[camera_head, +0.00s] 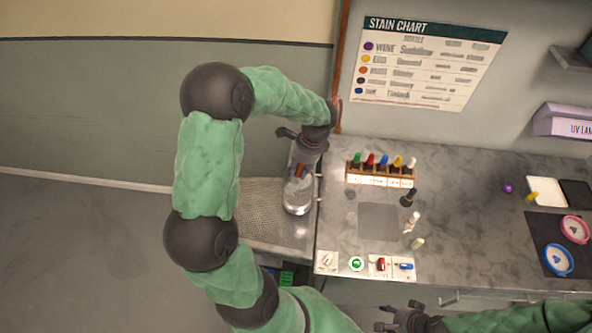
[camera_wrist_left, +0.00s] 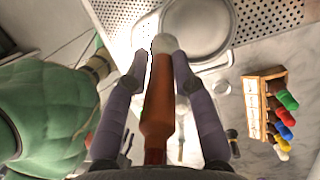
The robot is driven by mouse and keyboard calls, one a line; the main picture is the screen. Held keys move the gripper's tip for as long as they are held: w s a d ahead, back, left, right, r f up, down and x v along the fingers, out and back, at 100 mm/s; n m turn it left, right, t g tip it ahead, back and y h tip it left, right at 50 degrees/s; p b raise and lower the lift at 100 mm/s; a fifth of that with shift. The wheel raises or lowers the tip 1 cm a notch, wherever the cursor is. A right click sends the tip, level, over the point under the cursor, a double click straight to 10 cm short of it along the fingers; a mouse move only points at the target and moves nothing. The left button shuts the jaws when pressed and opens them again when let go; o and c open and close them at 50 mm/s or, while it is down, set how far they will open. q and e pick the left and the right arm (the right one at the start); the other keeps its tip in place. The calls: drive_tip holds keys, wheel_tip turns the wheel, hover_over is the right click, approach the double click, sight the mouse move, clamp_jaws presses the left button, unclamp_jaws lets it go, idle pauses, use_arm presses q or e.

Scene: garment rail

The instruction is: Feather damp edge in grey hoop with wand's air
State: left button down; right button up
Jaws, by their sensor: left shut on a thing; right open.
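My left gripper (camera_head: 300,172) is shut on an orange-brown wand (camera_wrist_left: 158,108) with a pale, blurred tip. It holds the wand over a round pale grey hoop (camera_head: 298,209) at the perforated board's right side. In the left wrist view, the hoop (camera_wrist_left: 202,52) shows as a pale disc with a grey rim, just beyond the fingertips (camera_wrist_left: 160,62). The wand's tip overlaps the hoop's near edge there; I cannot tell whether they touch. No damp edge can be made out. My right gripper (camera_head: 405,320) is open and empty at the bottom edge of the head view.
A wooden rack (camera_head: 380,178) of several colour-capped bottles stands right of the hoop. Pink (camera_head: 563,229) and blue (camera_head: 546,260) hoops lie on a dark mat at far right. The middle-right counter is mostly clear.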

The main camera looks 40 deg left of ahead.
use_arm(q)
drive_tip(key=shift+w+d, duration=0.45)
drive_tip(key=shift+d, duration=0.05)
drive_tip(key=shift+w+d, duration=0.65)
drive_tip(key=shift+d, duration=0.1)
drive_tip(key=shift+w, duration=0.1)
drive_tip(key=shift+w+d, duration=0.15)
drive_tip(key=shift+w, duration=0.8)
